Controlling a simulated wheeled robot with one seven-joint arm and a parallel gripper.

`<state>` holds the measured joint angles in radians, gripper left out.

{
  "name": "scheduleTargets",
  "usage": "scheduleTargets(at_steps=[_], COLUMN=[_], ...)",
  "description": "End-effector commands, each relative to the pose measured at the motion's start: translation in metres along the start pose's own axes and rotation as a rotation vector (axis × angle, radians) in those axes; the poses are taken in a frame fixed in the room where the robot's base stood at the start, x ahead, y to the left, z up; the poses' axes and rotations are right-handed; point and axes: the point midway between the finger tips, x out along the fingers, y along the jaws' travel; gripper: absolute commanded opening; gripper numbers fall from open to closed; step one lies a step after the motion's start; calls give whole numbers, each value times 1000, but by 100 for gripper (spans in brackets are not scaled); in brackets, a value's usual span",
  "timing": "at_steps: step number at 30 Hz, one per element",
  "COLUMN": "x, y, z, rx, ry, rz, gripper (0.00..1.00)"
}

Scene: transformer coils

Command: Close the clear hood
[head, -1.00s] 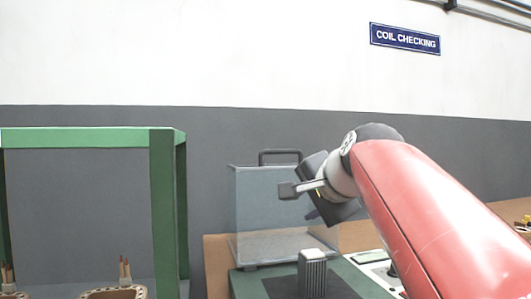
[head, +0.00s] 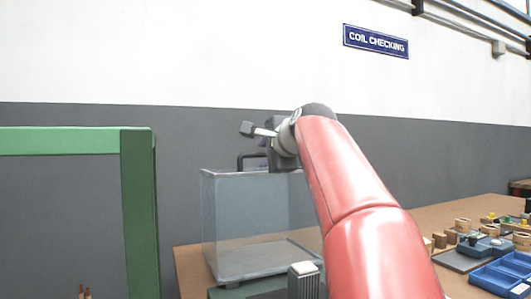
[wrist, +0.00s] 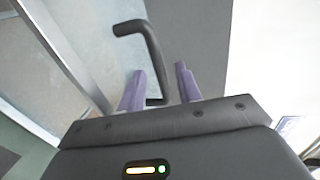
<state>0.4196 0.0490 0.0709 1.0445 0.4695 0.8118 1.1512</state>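The clear hood (head: 245,225) stands at the back of a green base (head: 225,291), with its black handle (head: 240,160) at the top. A light finned block (head: 304,282) stands in front of the hood, not under it. My gripper (head: 247,129) is at the height of the hood's top, close to the handle. In the wrist view, my gripper (wrist: 160,82) has its two purple fingers apart. The handle (wrist: 152,45) shows between and beyond them; I cannot tell whether they touch it. The hood's clear panel (wrist: 85,40) fills the wrist view's upper left. My arm hides the hood's right side.
A green frame (head: 139,210) stands at the left. On the brown table (head: 460,212) at the right are blue trays (head: 500,275) and several small parts. A grey and white wall with a coil checking sign (head: 376,41) is behind.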

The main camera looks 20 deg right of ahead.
Motion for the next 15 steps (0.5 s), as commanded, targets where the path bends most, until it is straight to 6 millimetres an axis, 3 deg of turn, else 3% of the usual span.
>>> scheduleTargets(at_steps=[8, 15], x=[2, 2], y=[0, 0], z=[0, 0], rx=[0, 0], ry=[-1, -1], rz=[0, 1], gripper=[34, 3])
